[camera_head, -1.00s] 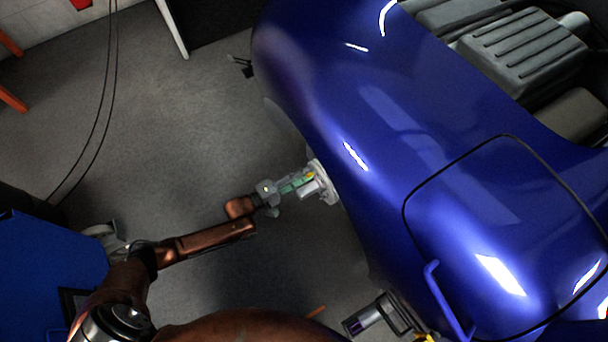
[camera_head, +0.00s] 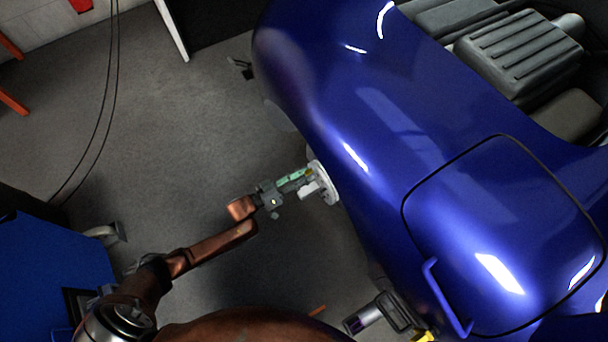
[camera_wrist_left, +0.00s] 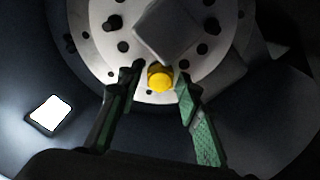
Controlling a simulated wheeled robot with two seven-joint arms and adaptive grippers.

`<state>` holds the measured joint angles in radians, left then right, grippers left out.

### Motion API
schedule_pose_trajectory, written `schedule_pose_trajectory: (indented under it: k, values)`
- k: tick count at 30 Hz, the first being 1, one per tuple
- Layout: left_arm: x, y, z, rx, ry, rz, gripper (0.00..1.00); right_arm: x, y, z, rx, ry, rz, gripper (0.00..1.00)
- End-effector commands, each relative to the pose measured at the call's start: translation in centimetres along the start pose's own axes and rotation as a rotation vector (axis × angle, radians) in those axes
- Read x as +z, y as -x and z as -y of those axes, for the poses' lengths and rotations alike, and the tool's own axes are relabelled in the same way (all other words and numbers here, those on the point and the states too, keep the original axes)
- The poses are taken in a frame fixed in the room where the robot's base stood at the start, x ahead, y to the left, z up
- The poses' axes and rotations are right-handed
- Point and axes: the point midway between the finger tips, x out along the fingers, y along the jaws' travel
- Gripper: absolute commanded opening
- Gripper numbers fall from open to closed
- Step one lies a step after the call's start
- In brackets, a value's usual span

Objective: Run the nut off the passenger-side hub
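The hub (camera_head: 328,184) is a pale round disc at the side of the blue car. In the left wrist view the hub face (camera_wrist_left: 107,43) shows several dark studs and holes. A yellow nut (camera_wrist_left: 160,79) shows in front of the hub's lower part. My left gripper (camera_head: 302,174) is at the hub. Its green-lined fingers (camera_wrist_left: 160,75) are apart, one on each side of the nut, with narrow gaps showing; I cannot tell how deep the nut lies between them. A grey square block (camera_wrist_left: 167,30) covers the hub's middle. My right gripper is not in view.
The blue car body (camera_head: 370,140) fills the right side, close beyond the hub. A grey cylindrical tool with a purple end (camera_head: 366,318) is at the bottom. A blue cabinet (camera_head: 45,270) stands at the left. The grey floor (camera_head: 180,130) between is clear.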

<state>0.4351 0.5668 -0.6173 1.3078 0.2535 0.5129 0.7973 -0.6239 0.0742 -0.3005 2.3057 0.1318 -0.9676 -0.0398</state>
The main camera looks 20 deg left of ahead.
Motion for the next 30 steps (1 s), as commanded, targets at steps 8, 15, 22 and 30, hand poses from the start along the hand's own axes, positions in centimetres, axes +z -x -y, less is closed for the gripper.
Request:
schedule_pose_trajectory:
  k: [8,15,22,30]
  values:
    - [0.00,0.00,0.05,-0.001,-0.302,-0.001,0.33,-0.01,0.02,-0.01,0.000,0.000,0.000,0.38]
    - [0.05,0.02,0.11,-0.002,-0.563,0.001,0.33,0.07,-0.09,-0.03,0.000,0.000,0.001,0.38]
    - [0.05,0.03,0.10,-0.001,-0.783,0.001,0.33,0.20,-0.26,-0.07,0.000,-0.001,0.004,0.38]
    - [-0.05,0.02,0.07,0.000,-0.835,0.001,0.33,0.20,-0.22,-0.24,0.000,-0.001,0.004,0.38]
